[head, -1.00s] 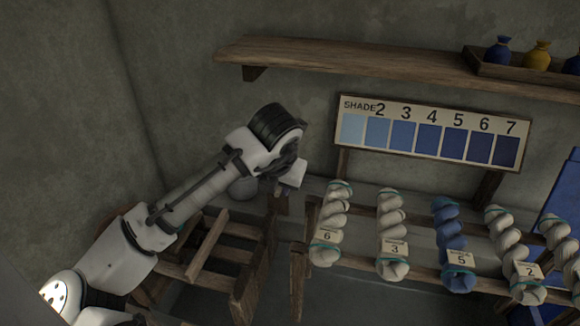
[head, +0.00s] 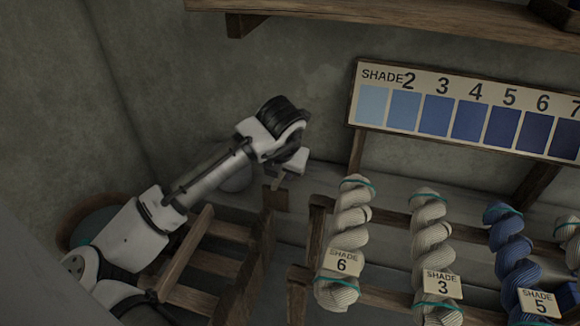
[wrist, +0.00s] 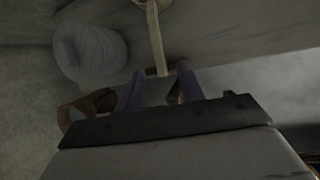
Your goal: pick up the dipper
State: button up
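In the wrist view a pale wooden stick-like piece (wrist: 155,38), which looks like the dipper's handle, runs down from the top edge. Its lower end shows between the tips of my gripper (wrist: 158,78). The two dark purple fingers stand apart, and I see no contact with the stick. Whether its end lies between the fingers or beyond them I cannot tell. In the head view my gripper (head: 279,172) is small and partly hidden by my wrist, beside the wooden frame; the dipper cannot be made out clearly there.
A grey rounded object (wrist: 90,52) lies left of the fingers. A slatted wooden frame (head: 188,252) stands below my arm. Yarn skeins with shade tags, such as the shade 6 skein (head: 350,225), hang to the right. A shade board (head: 465,115) and a shelf (head: 400,25) are behind.

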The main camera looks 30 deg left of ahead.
aim_at(278, 181)
jog(key=p+x, duration=0.1)
jog(key=x, duration=0.8)
jog(key=shift+w+a+f+p, duration=0.15)
jog(key=shift+w+f+p, duration=0.05)
jog(key=shift+w+p, duration=0.1)
grip_shut()
